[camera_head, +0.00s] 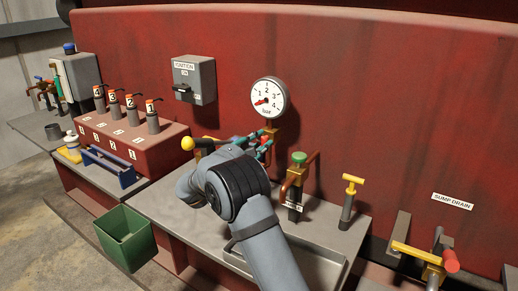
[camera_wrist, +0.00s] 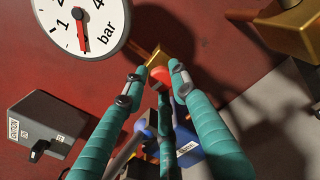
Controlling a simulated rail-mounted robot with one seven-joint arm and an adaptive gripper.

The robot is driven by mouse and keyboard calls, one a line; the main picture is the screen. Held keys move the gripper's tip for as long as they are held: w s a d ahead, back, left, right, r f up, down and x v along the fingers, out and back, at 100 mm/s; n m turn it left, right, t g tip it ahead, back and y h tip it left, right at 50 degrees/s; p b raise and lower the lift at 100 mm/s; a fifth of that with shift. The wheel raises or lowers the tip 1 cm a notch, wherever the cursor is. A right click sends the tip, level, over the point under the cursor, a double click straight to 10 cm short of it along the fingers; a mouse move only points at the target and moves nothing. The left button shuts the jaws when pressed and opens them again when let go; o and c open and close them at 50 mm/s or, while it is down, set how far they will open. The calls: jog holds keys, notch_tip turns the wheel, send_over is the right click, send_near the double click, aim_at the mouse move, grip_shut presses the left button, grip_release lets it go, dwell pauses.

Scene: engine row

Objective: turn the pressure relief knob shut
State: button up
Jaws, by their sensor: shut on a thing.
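The pressure relief knob (camera_wrist: 160,73) appears as a small red piece between my fingertips in the wrist view, with a brass part (camera_wrist: 156,57) just behind it. My gripper (camera_wrist: 157,76) has teal fingers closed around the knob, which they partly hide. In the head view my gripper (camera_head: 262,149) is below the pressure gauge (camera_head: 270,97), and my wrist and fingers cover most of the knob there. The gauge also shows in the wrist view (camera_wrist: 82,22), with its red needle near the low end. How far the knob is turned cannot be told.
A green-topped valve (camera_head: 299,159) with copper pipes stands close right of my gripper, then a yellow T-handle (camera_head: 352,184). A yellow-ball lever (camera_head: 187,143) is close left. A grey switch box (camera_head: 194,79) is on the red wall. A green bin (camera_head: 125,238) hangs at front left.

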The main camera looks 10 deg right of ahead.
jog(key=m+b, duration=0.2)
jog(key=b, duration=0.1)
jog(key=m+b, duration=0.2)
jog(key=b, duration=0.1)
jog(key=shift+d+f+m, duration=0.1)
jog(key=shift+f+m, duration=0.1)
jog(key=shift+m, duration=0.2)
jog(key=m+b, duration=0.3)
jog(key=b, duration=0.2)
jog(key=shift+s+d+m, duration=0.1)
jog(key=shift+m, duration=0.2)
grip_shut()
jog(key=m+b, duration=0.4)
jog(key=shift+f+b, duration=0.1)
jog(key=shift+b, duration=0.2)
jog(key=shift+m+b, duration=1.35)
jog(key=shift+m, duration=0.55)
jog(key=o, duration=1.1)
grip_release()
jog(key=shift+s, duration=0.1)
jog(key=shift+r, duration=0.2)
jog(key=shift+s+a, duration=0.3)
jog(key=shift+a, duration=0.1)
jog(key=v, duration=1.1)
